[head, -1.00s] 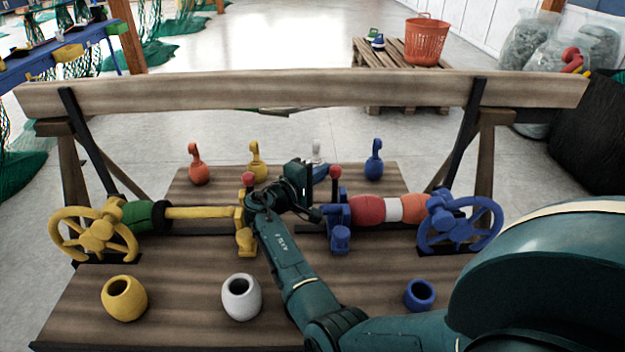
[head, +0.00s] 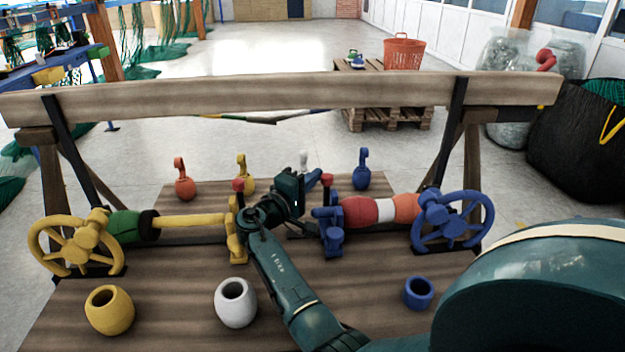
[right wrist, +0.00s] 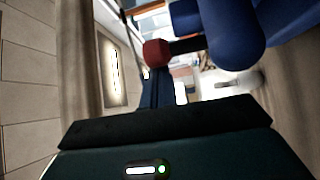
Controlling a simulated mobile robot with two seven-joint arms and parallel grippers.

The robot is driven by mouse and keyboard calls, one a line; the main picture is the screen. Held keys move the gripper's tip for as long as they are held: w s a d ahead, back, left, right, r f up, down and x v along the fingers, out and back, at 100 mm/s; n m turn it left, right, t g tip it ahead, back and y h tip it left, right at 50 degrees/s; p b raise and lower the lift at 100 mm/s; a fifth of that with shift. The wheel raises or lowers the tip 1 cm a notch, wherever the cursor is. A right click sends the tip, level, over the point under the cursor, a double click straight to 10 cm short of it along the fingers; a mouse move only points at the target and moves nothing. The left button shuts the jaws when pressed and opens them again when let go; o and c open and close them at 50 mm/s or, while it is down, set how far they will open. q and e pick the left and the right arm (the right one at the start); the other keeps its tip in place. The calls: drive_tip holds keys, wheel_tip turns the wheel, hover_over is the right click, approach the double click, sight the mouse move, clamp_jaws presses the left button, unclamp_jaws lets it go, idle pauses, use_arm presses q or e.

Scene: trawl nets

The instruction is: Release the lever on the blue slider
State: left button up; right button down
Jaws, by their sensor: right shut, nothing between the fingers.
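The blue slider (head: 331,232) sits on the right part of the bar, left of the red and white floats. Its lever stands upright with a red knob (head: 326,180) on top. In the right wrist view the knob (right wrist: 156,52) is close, on a dark stem joined to the blue slider body (right wrist: 230,35). My right gripper (head: 301,192) is shut and empty, just left of the lever. A gap between gripper and knob is hard to judge. My left gripper is out of view.
A yellow slider (head: 236,232) with its own red-knobbed lever stands left, behind my right arm. A yellow wheel (head: 75,243) and a blue wheel (head: 446,220) end the bar. A wooden beam (head: 280,98) crosses behind. Pots stand in front, including a white one (head: 235,303).

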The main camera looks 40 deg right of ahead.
wheel_tip(320, 180, up, 10)
drive_tip(key=shift+p, duration=0.3)
